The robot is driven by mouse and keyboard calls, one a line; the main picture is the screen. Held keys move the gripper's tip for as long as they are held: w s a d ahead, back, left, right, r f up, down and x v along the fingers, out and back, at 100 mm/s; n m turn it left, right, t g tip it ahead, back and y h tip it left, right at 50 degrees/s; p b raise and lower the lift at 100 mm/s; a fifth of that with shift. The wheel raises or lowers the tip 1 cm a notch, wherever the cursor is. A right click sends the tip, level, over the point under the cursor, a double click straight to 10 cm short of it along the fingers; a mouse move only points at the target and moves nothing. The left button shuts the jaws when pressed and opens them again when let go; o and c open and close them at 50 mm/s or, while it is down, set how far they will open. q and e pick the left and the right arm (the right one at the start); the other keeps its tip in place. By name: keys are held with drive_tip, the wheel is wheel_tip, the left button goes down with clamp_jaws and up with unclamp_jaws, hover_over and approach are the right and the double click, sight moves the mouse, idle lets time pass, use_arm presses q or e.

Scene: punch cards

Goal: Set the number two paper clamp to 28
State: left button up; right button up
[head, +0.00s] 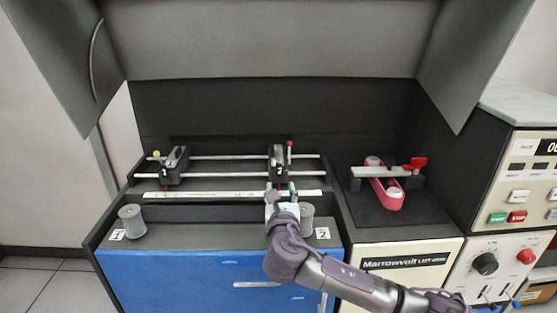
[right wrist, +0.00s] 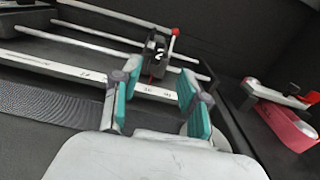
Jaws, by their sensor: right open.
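The number two paper clamp (head: 277,163) is a black block marked 2 with a red-tipped lever (head: 290,146). It sits toward the right of the metal rails; the right wrist view shows it too (right wrist: 155,62). A white scale strip (head: 220,195) runs in front of the rails; its numbers are too small to read surely. My right gripper (head: 281,192) is in front of the clamp. In the right wrist view its teal-padded fingers (right wrist: 155,98) are apart and empty, with the clamp beyond them. My left gripper is not in view.
Another clamp (head: 172,167) with a yellow-tipped lever sits at the rails' left end. A grey knob (head: 131,220) stands by label 1. A second knob (head: 307,217) by label 2 is partly behind my gripper. A pink-and-red device (head: 385,185) stands at right.

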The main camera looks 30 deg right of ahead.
sight(279, 166)
drive_tip(key=x, duration=0.5)
drive_tip(key=p+x, duration=0.1)
drive_tip(key=x, duration=0.5)
drive_tip(key=shift+w+r, duration=0.2)
drive_tip(key=shift+w+d+p, duration=0.2)
drive_tip(key=shift+w+p, duration=0.1)
drive_tip(key=shift+w+d, duration=0.15)
drive_tip(key=shift+w, duration=0.1)
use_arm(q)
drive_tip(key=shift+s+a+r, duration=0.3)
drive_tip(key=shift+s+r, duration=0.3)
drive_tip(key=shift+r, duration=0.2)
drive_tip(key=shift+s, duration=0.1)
use_arm(e)
drive_tip(key=shift+c, duration=0.5)
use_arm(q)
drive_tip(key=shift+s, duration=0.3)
use_arm(e)
clamp_jaws()
